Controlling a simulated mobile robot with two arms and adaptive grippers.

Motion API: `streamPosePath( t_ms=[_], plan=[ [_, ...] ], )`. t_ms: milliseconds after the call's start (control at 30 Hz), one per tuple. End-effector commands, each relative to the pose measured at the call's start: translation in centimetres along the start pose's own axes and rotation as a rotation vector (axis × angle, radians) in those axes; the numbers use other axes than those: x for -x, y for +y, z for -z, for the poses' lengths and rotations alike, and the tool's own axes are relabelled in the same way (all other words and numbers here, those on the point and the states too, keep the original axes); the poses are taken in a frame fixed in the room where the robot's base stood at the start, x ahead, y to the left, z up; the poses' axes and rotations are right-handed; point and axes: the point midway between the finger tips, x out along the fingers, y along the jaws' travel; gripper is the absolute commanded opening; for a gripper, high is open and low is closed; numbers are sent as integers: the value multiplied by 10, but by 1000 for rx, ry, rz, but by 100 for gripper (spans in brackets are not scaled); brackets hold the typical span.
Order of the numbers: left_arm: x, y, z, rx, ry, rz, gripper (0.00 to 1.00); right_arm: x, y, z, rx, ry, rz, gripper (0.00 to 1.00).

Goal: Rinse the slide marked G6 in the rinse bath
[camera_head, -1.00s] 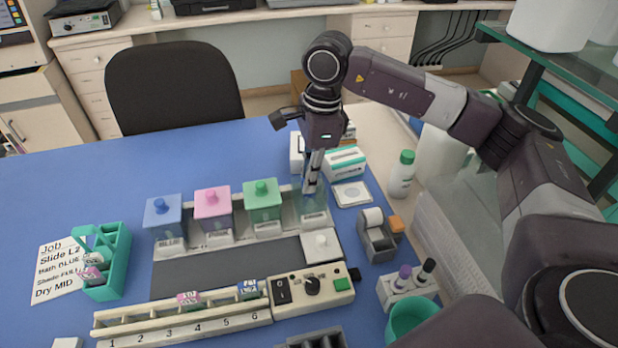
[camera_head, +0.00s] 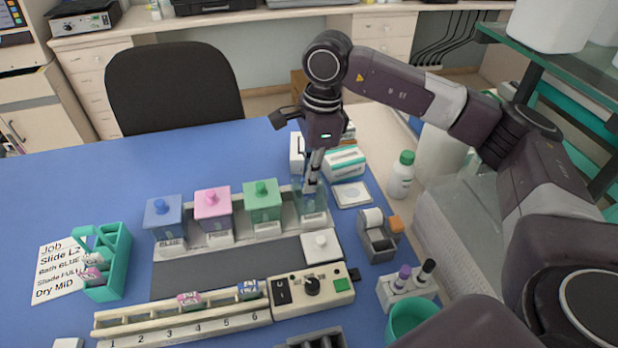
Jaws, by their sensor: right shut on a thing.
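My right gripper (camera_head: 313,184) points straight down over the uncovered clear bath (camera_head: 314,211) at the right end of the bath row. It is shut on a slide, which is mostly hidden by the fingers and the glass; its mark cannot be read. The fingertips are at the bath's mouth. My left gripper is not in view.
Blue (camera_head: 164,213), pink (camera_head: 213,203) and green (camera_head: 262,200) lidded baths stand left of the open one. A numbered rack (camera_head: 180,322) holding tagged slides, a teal carrier (camera_head: 120,262) and a job note (camera_head: 58,271) are in front. A tape dispenser (camera_head: 376,238) and bottle (camera_head: 402,174) stand right.

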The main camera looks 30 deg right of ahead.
Motion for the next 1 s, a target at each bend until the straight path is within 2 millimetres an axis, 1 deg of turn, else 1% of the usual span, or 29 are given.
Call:
streamPosePath(
  t_ms=[33, 700, 800, 1000],
  plan=[
    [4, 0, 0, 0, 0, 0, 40, 7, 0, -1, 0, -2, 2, 0],
    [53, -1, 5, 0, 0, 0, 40, 87, 0, -11, 0, -2, 2, 0],
    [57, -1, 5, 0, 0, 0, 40, 94, 0, -12, 0, 0, 1, 0],
    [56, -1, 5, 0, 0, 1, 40, 94, 0, -12, 0, -1, 1, 0]
  ],
)
